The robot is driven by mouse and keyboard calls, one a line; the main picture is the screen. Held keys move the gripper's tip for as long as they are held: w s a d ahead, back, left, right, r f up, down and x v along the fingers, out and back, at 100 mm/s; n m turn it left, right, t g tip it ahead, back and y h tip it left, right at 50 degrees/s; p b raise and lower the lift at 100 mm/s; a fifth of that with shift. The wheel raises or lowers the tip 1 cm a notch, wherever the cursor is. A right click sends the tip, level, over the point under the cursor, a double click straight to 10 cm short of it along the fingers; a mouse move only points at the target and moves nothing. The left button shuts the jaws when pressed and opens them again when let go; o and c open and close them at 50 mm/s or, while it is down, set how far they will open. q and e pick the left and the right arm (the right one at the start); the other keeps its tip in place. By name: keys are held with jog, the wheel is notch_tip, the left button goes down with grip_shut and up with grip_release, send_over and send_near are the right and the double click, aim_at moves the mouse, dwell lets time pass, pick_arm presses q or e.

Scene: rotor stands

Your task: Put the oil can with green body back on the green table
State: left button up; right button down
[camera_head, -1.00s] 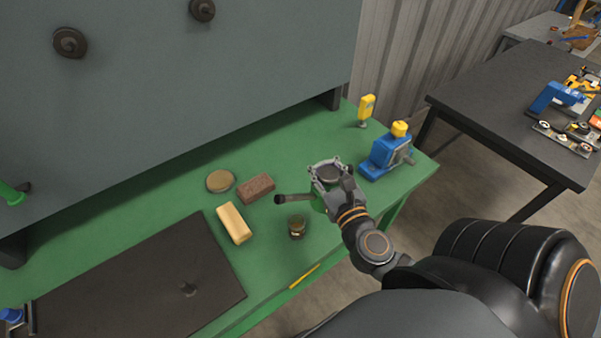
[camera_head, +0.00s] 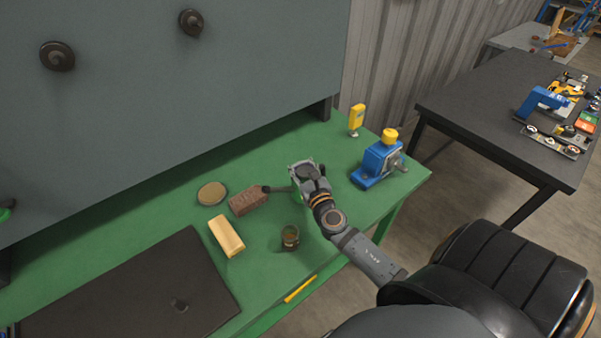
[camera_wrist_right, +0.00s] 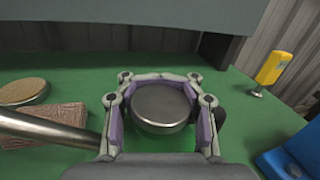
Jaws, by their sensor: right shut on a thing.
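My right gripper (camera_head: 304,171) is shut on the oil can with green body (camera_head: 296,195), over the green table (camera_head: 335,210). In the head view the can's thin dark spout points left, its tip appearing at the edge of a brown brick. In the right wrist view the can's round grey lid (camera_wrist_right: 162,106) sits between the fingers of the gripper (camera_wrist_right: 162,90), and its metal spout (camera_wrist_right: 45,130) runs off to the left. The can looks upright. Its base is mostly hidden, so I cannot tell whether it touches the tabletop. My left gripper is not in view.
The brown brick (camera_head: 248,200), a round tin (camera_head: 211,194), a yellow block (camera_head: 226,236) and a small jar (camera_head: 290,237) are left of and below the can. A blue vise-like tool (camera_head: 377,163) and a yellow tool (camera_head: 356,118) stand to its right. A grey panel (camera_head: 180,90) rises behind.

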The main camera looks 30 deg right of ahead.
notch_tip(320, 180, down, 2)
jog(key=shift+f+b, duration=0.25)
jog(key=shift+b, duration=0.05)
jog(key=shift+r, duration=0.1)
jog(key=shift+f, duration=0.2)
jog(key=c, duration=0.7)
grip_release()
jog(key=shift+c, duration=0.2)
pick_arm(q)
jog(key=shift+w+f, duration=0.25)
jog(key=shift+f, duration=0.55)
pick_arm(e)
jog(key=shift+s, duration=0.1)
jog(key=shift+r, duration=0.1)
